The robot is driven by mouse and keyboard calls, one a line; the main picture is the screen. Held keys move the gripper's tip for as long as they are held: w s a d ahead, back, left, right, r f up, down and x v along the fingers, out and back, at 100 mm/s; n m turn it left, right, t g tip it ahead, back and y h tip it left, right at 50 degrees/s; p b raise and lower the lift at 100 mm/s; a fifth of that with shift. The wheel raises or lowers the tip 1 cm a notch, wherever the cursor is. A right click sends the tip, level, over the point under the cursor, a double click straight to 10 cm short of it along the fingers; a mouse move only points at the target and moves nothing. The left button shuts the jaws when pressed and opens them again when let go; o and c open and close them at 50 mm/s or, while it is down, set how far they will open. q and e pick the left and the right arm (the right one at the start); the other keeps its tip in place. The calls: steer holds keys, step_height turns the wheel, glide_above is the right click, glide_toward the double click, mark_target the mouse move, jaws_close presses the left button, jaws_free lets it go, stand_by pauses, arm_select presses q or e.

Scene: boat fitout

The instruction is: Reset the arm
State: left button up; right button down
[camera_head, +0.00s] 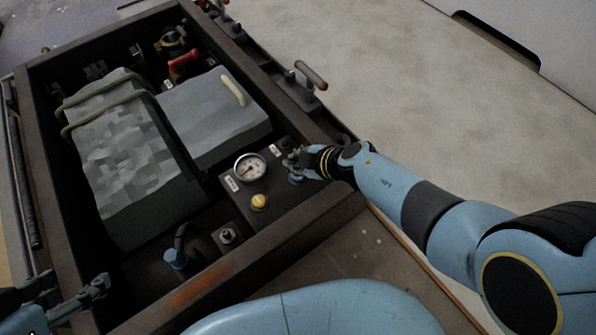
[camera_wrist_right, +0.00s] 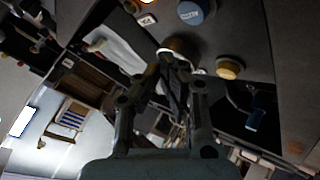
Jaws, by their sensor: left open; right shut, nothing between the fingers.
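My right arm reaches in from the right in the head view. Its gripper (camera_head: 291,163) is shut and empty, over the corner of the dark panel with the gauge (camera_head: 249,167). In the right wrist view the shut fingertips (camera_wrist_right: 173,70) stand in front of a round object, partly hidden. A blue knob (camera_wrist_right: 195,12) and a yellow knob (camera_wrist_right: 229,67) are beside them. I cannot tell whether the fingers touch the panel. My left gripper (camera_head: 98,289) is open and empty at the lower left, near the frame's front edge.
A dark frame (camera_head: 290,236) encloses two grey boxes (camera_head: 215,115), one with olive straps. The yellow knob (camera_head: 260,201), a blue-capped fitting (camera_head: 176,258) and a red handle (camera_head: 184,60) rise inside. A lever (camera_head: 311,75) stands outside the far right edge. Floor beyond is clear.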

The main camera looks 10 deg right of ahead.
stand_by(0.3)
